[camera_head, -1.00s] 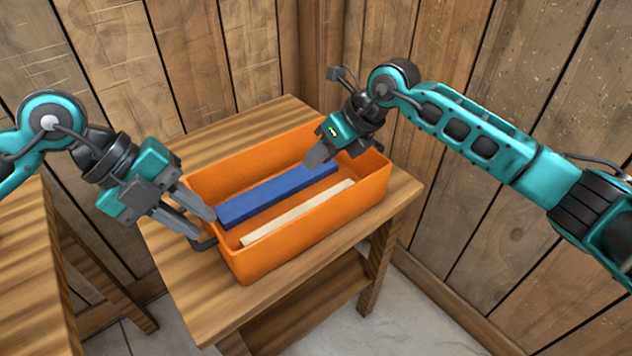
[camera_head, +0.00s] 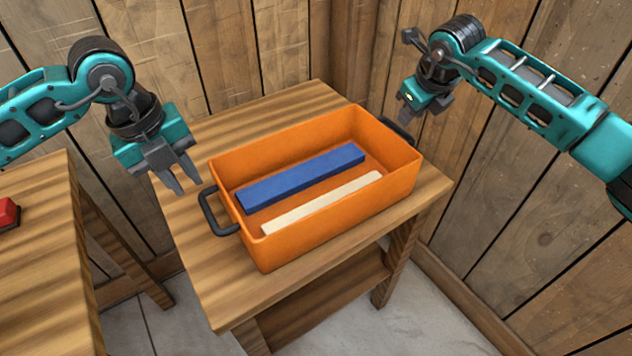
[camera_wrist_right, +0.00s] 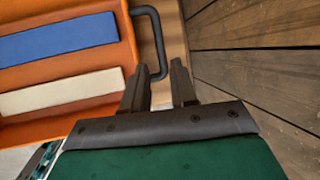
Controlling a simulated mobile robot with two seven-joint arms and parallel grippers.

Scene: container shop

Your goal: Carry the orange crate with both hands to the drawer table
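The orange crate (camera_head: 335,220) rests level on a small wooden table (camera_head: 215,285). Its black left handle (camera_head: 212,213) and right handle (camera_head: 397,128) stick out at the ends; the right one also shows in the right wrist view (camera_wrist_right: 155,38). A blue bar (camera_head: 300,178) and a cream bar (camera_head: 320,203) lie inside it. My left gripper (camera_head: 184,186) is open and empty, up and left of the left handle, apart from it. My right gripper (camera_head: 411,116) is near the right handle; in the right wrist view its fingers (camera_wrist_right: 160,82) are apart with nothing between them.
Another wooden table (camera_head: 45,270) stands at the left, with a red object (camera_head: 8,214) at its edge. A plank wall (camera_head: 510,150) rises close behind and to the right of the small table. Grey floor (camera_head: 350,320) shows in front.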

